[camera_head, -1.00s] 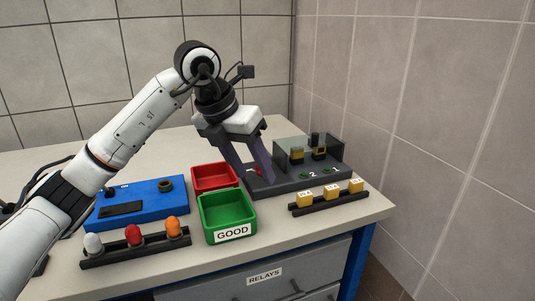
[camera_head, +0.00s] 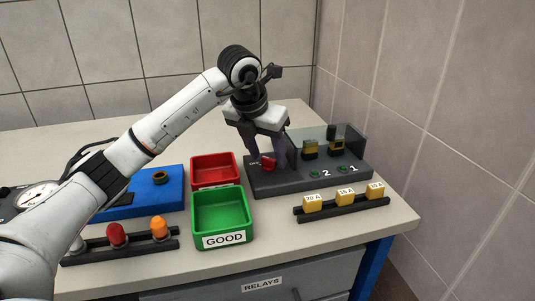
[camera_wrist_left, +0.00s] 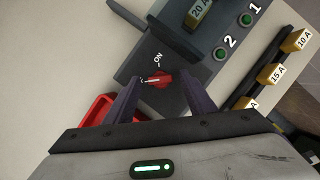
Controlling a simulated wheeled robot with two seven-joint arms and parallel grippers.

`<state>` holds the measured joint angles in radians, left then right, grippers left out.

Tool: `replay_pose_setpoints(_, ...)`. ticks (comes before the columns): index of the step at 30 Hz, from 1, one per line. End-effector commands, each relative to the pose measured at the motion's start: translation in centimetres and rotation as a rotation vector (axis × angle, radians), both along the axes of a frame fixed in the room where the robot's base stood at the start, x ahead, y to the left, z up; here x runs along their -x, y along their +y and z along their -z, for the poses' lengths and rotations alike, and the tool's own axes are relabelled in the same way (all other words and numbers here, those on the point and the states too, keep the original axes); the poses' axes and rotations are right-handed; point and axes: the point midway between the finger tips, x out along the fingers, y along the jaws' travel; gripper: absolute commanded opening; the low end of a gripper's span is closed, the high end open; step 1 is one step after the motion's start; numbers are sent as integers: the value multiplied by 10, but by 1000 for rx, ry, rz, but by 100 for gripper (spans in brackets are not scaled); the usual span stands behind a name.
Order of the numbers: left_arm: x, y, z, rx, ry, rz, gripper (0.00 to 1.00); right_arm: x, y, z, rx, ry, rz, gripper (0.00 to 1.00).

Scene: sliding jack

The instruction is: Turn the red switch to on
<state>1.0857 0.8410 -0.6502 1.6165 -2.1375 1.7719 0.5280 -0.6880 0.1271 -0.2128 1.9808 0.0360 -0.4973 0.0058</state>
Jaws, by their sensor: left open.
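The red switch (camera_head: 269,163) is a small knob on the left end of a dark grey panel (camera_head: 310,180). My left gripper (camera_head: 270,164) points down over that end, its two fingers on either side of the switch. In the left wrist view the red switch (camera_wrist_left: 158,79) lies between the open fingers, apart from both. Its white pointer line points left, away from the "ON" label (camera_wrist_left: 158,59) printed on the panel. Whether the fingertips reach down to the knob's height is hard to tell. My right gripper is not in view.
Green buttons (camera_head: 343,169) and yellow-black relays (camera_head: 310,149) sit on the panel's right part with a clear cover. A red bin (camera_head: 215,185), green GOOD bin (camera_head: 224,242) and blue box (camera_head: 160,205) stand left. A rack of yellow fuses (camera_head: 345,207) stands in front.

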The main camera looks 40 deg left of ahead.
Motion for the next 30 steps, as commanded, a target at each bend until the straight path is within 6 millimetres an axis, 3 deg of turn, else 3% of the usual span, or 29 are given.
replay_pose_setpoints(9, -2, 0, 3, 1, -1, 0, 50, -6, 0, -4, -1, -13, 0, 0)
replay_pose_setpoints(17, -2, 0, 3, 1, -1, 0, 9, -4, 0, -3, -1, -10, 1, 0)
replay_pose_setpoints(30, -2, 2, 1, 1, -1, 98, 9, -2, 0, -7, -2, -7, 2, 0)
